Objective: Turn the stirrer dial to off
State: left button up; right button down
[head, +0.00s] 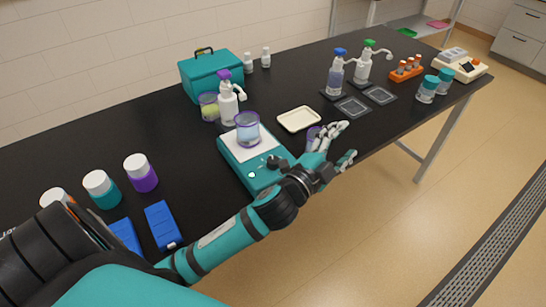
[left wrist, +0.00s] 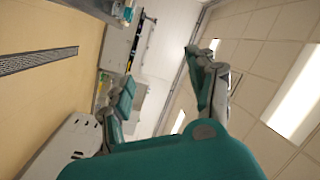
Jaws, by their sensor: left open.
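The stirrer (head: 229,152) is a teal box with a white top plate near the table's front edge in the head view. A purple-rimmed beaker of pale liquid (head: 247,130) stands on it. Its dark dial (head: 272,162) is on the front side, close beside my left wrist; I cannot read its setting. My left gripper (head: 347,142) is open and empty, right of the stirrer, reaching past the table edge. In the left wrist view its fingers (left wrist: 160,72) are spread, with no stirrer visible. My right gripper is not in view.
A cream tray (head: 299,119) lies behind the stirrer. Blue boxes (head: 162,224) and capped jars (head: 141,174) are at left.

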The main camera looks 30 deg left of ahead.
pick_arm(q)
jog(key=s+d+r+m+g+h, duration=0.1)
jog(key=d+r+m+g+h, duration=0.55)
jog(key=m, duration=0.65)
jog(key=s+d+r+m+g+h, duration=0.1)
jog(key=d+r+m+g+h, duration=0.3)
jog(key=d+m+h, duration=0.5)
jog(key=m+g+y, duration=0.9)
jog(key=m+y, duration=0.4)
jog(key=y, duration=0.5)
send_near(272, 160)
jog(key=f+p, duration=0.1)
jog(key=f, duration=0.2)
jog(key=f+p, duration=0.1)
jog(key=f, duration=0.2)
jog(key=f+p, duration=0.1)
jog(key=f, duration=0.2)
jog(key=shift+s+d+f, duration=0.15)
jog(key=shift+s, duration=0.15)
jog(key=shift+t, duration=0.25)
jog(key=shift+c, duration=0.4)
